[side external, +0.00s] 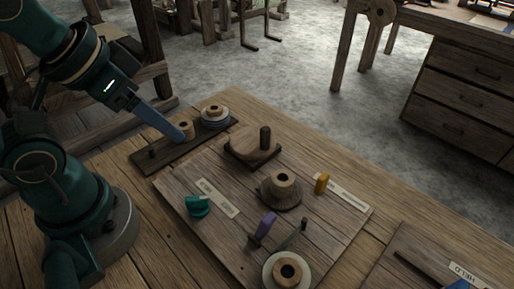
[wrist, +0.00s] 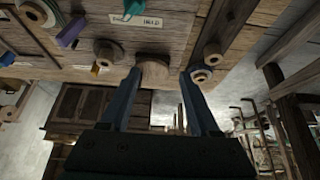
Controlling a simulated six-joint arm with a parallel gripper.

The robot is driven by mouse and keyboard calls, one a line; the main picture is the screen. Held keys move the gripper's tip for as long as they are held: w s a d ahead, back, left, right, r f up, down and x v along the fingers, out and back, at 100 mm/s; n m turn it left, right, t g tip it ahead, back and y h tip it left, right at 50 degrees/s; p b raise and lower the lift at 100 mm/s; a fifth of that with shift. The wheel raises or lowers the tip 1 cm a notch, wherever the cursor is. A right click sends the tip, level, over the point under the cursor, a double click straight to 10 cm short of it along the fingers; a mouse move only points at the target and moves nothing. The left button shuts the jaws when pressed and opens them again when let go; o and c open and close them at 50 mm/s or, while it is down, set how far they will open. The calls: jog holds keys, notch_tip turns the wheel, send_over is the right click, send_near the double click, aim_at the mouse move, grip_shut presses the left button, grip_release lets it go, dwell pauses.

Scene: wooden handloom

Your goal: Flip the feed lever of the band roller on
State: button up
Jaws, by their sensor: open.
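The work board (side external: 185,185) carries a purple lever (side external: 264,226) and a thin grey-green lever (side external: 298,236), both rising near a pale-rimmed roller (side external: 270,275). I cannot tell which lever is the feed lever, nor its setting. The purple lever also shows at upper left in the wrist view (wrist: 71,32). A teal knob (side external: 198,205) and a yellow peg (side external: 322,182) stand on the same board. My gripper (side external: 184,137) has blue fingers and hangs over the dark plank, well away from the levers. In the wrist view its fingers (wrist: 160,74) are apart with nothing held between them.
A dark plank (side external: 150,166) with spools lies behind the board. A wooden block with an upright handle (side external: 253,146) and a central wooden spool (side external: 281,189) stand between my gripper and the levers. Another board (side external: 405,240) is at lower right.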

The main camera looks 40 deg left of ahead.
jog(key=shift+s, duration=0.1)
grip_shut()
jog(key=w+d+r+m+g+h, duration=0.2)
jog(key=w+d+r+m, duration=0.5)
jog(key=d+m, duration=0.35)
jog(key=s+d+f+m+g, duration=0.1)
jog(key=d+f+m, duration=0.2)
jog(key=d, duration=0.3)
jog(key=s+d+f+m+g, duration=0.1)
jog(key=d+f+m+g, duration=0.1)
jog(key=d+f+m, duration=0.2)
jog(key=shift+s+d+g+y, duration=0.3)
jog(key=shift+d, duration=0.8)
jog(key=shift+m, duration=0.25)
